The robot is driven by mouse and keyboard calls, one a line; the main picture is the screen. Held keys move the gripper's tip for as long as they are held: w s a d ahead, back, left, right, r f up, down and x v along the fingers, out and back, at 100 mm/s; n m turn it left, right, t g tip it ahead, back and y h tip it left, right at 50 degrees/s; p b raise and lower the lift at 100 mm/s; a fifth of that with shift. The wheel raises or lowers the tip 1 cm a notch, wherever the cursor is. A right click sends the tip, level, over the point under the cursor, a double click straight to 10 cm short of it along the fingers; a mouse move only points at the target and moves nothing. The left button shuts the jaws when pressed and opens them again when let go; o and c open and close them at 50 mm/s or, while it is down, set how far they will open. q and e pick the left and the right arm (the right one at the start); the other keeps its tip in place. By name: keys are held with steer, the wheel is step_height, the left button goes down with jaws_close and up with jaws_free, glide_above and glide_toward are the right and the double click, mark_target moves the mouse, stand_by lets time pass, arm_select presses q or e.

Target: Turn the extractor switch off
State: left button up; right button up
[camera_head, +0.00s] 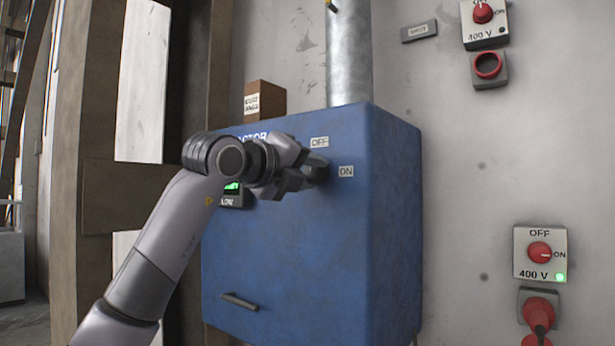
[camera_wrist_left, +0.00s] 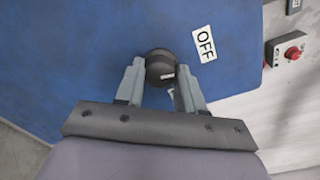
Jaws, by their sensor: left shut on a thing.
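The extractor is a blue cabinet (camera_head: 290,250) on the wall, with an OFF label (camera_head: 320,142) and an ON label (camera_head: 346,171) on its front. Its dark round switch knob (camera_head: 318,168) sits beside these labels, partly hidden by my gripper. My left gripper (camera_head: 304,168) reaches in from the left and is shut on the knob. In the left wrist view the dark knob (camera_wrist_left: 160,68) lies between the two fingers, with the OFF label (camera_wrist_left: 204,44) to its upper right. The exact pointing of the knob is hard to tell. My right gripper is not in view.
A small display (camera_head: 232,190) on the cabinet glows green behind my wrist. A metal duct (camera_head: 349,60) rises from the cabinet top. Two 400 V switch boxes, an upper one (camera_head: 485,38) and a lower one (camera_head: 528,262), are on the wall at right. A handle (camera_head: 240,301) sits low on the cabinet.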

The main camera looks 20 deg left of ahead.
arm_select(q)
steer(key=shift+n, duration=0.8)
steer(key=o, duration=1)
steer(key=shift+w, duration=0.1)
steer(key=shift+s+a+b, duration=0.15)
steer(key=shift+s+b, duration=0.25)
steer(key=b+v, duration=0.1)
steer(key=v, duration=0.5)
steer(key=shift+s, duration=0.2)
